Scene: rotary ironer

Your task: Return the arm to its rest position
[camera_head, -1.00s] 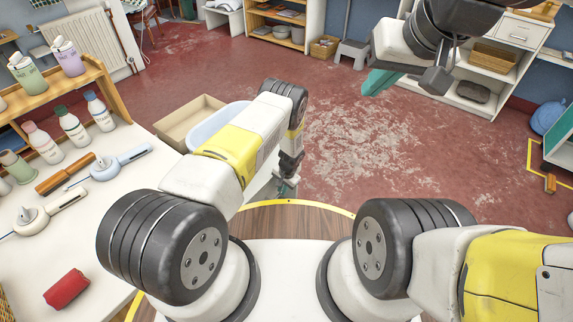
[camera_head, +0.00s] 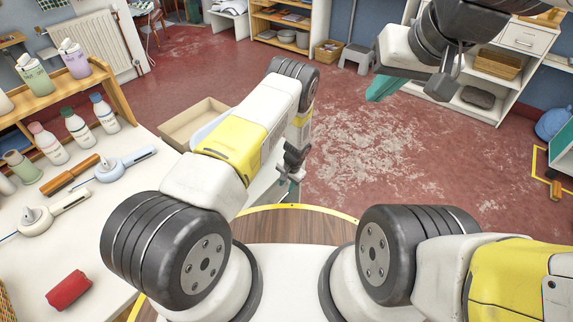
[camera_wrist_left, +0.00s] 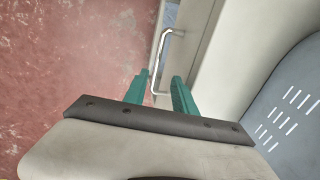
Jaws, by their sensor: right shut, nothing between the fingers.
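My left arm reaches forward over the brown wooden surface, and its gripper (camera_head: 292,185) hangs low past the surface's yellow edge. In the left wrist view its two teal fingers (camera_wrist_left: 160,78) stand apart with nothing held between them. A metal bar handle (camera_wrist_left: 172,34) on a pale panel shows just beyond the fingertips; I cannot tell whether it touches them. My right gripper (camera_head: 382,88) is raised at the upper right, its teal fingers shut and empty, above the floor and in front of the white shelf unit.
A white table (camera_head: 110,220) on the left holds several bottles, pale tools and a red rolled cloth (camera_head: 69,290). A cardboard box (camera_head: 190,122) and a pale blue tub (camera_head: 212,128) are partly behind my left arm. A white shelf unit (camera_head: 505,87) stands at the back right. The red floor (camera_head: 350,150) is open.

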